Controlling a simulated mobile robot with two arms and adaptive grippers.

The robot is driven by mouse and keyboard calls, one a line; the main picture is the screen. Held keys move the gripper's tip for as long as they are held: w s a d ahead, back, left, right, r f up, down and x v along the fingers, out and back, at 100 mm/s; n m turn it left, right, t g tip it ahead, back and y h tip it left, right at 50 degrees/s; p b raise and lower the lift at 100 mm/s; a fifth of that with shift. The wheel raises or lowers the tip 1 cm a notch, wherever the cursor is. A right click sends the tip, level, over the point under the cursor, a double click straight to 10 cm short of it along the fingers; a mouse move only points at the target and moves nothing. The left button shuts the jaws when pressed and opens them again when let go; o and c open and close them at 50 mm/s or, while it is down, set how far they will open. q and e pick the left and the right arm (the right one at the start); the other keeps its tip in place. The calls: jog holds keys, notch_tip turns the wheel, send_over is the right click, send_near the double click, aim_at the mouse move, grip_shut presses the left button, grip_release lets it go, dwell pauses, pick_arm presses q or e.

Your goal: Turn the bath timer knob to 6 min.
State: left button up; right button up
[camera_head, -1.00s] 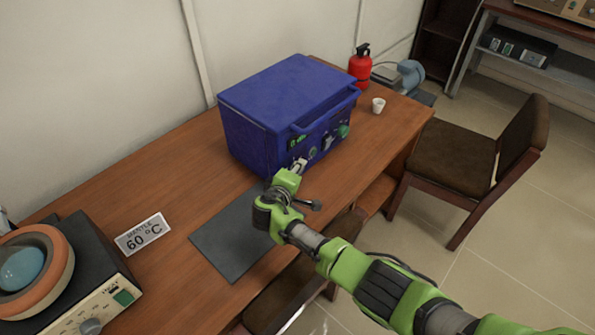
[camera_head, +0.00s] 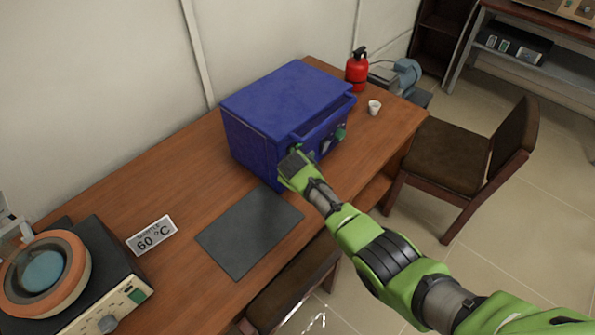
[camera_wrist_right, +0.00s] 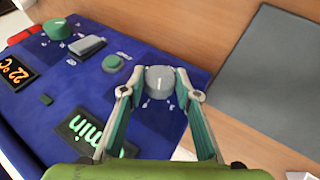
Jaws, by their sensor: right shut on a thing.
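The blue bath (camera_head: 285,105) stands on the wooden table, its front panel partly hidden behind my right gripper (camera_head: 293,158). In the right wrist view, the grey timer knob (camera_wrist_right: 160,82) with a white pointer line sits on the blue panel. My right gripper (camera_wrist_right: 160,92) is shut on this knob, one fingertip on each side. A green-lit display (camera_wrist_right: 88,135) reads "min"; its number is hidden by the gripper. My left gripper is not in view.
The panel also holds a green knob (camera_wrist_right: 57,28), a grey switch (camera_wrist_right: 87,45), a round green button (camera_wrist_right: 112,63) and an orange 22 °C display (camera_wrist_right: 17,72). A dark mat (camera_head: 248,230) lies before the bath. A chair (camera_head: 465,160) stands at the right.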

dwell(0.4)
jog(key=o, duration=1.1)
jog(key=shift+v, duration=5.95)
jog(key=shift+w+d, duration=0.1)
jog(key=shift+d, duration=0.05)
